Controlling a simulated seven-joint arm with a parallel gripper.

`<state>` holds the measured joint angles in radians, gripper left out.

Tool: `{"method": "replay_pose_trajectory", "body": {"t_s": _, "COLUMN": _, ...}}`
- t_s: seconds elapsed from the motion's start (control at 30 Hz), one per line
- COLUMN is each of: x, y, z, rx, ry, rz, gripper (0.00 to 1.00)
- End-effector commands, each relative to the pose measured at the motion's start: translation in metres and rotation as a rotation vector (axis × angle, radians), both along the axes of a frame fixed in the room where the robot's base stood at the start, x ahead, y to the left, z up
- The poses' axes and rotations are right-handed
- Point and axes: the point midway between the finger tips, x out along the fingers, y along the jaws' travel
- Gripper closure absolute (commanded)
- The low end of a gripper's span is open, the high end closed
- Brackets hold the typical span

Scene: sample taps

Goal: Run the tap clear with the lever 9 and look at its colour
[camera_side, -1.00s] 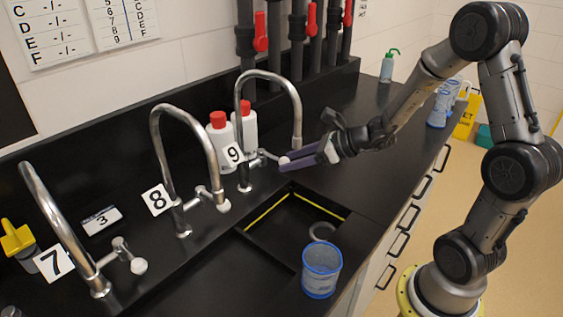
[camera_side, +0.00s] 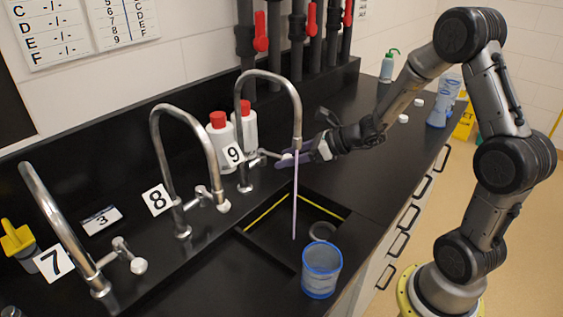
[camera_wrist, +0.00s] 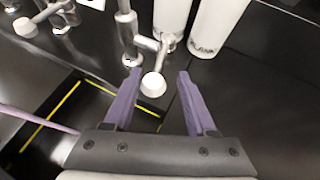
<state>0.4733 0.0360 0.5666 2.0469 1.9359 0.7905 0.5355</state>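Tap 9 (camera_side: 270,76) is a tall chrome gooseneck behind the sink. A thin pale lilac stream (camera_side: 295,195) falls from its spout into the sink; it also crosses the left edge of the wrist view (camera_wrist: 38,119). Its lever 9 (camera_side: 268,154) ends in a white knob (camera_wrist: 153,85). My gripper (camera_side: 300,158) is at the lever, behind the stream in the side view. In the wrist view its two purple fingers (camera_wrist: 159,76) are apart, with the knob between them; no clear contact shows.
The black sink (camera_side: 262,258) has yellow strips on its inner edges. A blue-rimmed beaker (camera_side: 321,271) stands at its front edge. Taps 8 (camera_side: 182,112) and 7 (camera_side: 60,225) stand to the left. White bottles with red caps (camera_side: 220,130) stand behind tap 9.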

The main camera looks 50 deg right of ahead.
Motion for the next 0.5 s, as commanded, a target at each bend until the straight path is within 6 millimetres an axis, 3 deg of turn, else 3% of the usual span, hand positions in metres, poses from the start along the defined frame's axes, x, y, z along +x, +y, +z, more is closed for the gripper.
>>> {"method": "replay_pose_trajectory", "body": {"t_s": 0.5, "x": 0.017, "y": -0.04, "z": 0.0, "rx": -0.001, "ry": -0.001, "rz": -0.002, "gripper": 0.45}}
